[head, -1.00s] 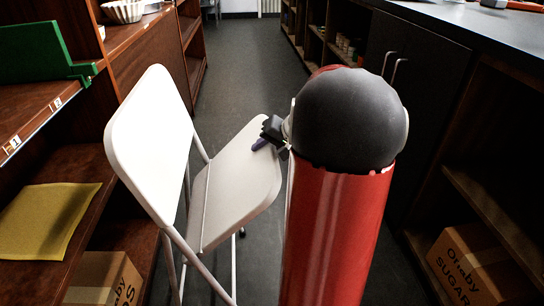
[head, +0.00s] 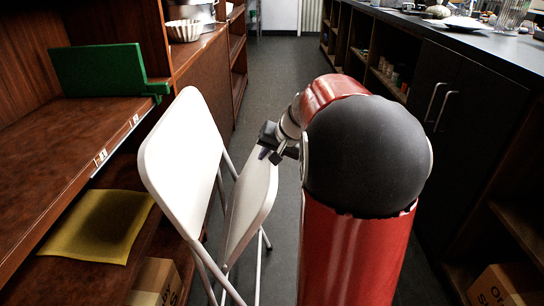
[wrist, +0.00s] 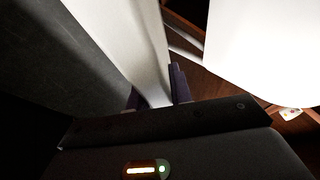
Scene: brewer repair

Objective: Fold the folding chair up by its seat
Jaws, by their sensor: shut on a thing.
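The white folding chair stands on the floor beside the left shelf, its backrest (head: 185,160) upright. Its seat (head: 247,205) is tilted up steeply, close to the backrest but with a gap between them. My gripper (head: 270,152) is at the seat's upper edge, on the side away from the backrest. In the wrist view the two fingers (wrist: 158,92) are shut on the white seat (wrist: 125,40), one on each side of it. The backrest also shows bright at the upper right of the wrist view (wrist: 265,45). The chair's lower legs are partly cut off by the frame.
The left shelf (head: 60,205) holds a yellow mat (head: 98,225) and a green board (head: 97,70). A cardboard box (head: 155,280) sits low beside the chair. Dark cabinets (head: 465,105) line the right. The aisle floor (head: 275,75) behind the chair is clear.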

